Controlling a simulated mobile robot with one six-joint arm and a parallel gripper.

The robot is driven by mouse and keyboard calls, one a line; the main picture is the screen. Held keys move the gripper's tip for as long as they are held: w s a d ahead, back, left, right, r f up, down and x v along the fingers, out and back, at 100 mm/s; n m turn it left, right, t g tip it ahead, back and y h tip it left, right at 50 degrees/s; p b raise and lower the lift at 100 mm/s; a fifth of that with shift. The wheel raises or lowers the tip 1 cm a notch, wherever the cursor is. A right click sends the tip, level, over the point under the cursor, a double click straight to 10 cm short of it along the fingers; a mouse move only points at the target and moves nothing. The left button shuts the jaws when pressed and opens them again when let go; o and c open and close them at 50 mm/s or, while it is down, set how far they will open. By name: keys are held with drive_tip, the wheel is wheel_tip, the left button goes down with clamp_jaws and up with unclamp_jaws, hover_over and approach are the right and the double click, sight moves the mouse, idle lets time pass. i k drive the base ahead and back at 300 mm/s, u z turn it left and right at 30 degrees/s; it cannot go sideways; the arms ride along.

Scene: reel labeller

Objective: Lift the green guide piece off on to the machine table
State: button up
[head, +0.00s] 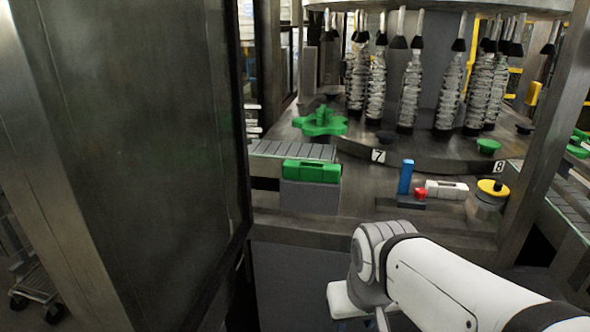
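The green guide piece (312,170) is a bright green block with a recess in its top. It sits on a grey block (310,196) at the front end of the left conveyor. My white arm reaches in from the lower right, and its wrist is in front of the machine, below and right of the green piece. A white part at the arm's end (343,301) shows at the bottom edge and looks like my gripper's body. Its fingertips are hidden or out of the picture. It is clearly apart from the green piece.
The machine table (370,190) has bare metal right of the green piece. Farther right stand a blue upright block (405,177), a red button (420,194), a white block (447,190) and a yellow-topped knob (493,187). A green star wheel (320,121) is behind. A dark panel (150,130) fills the left.

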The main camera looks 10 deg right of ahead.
sight(304, 171)
drive_tip(key=u, duration=0.05)
drive_tip(key=i, duration=0.9)
drive_tip(key=z, duration=0.05)
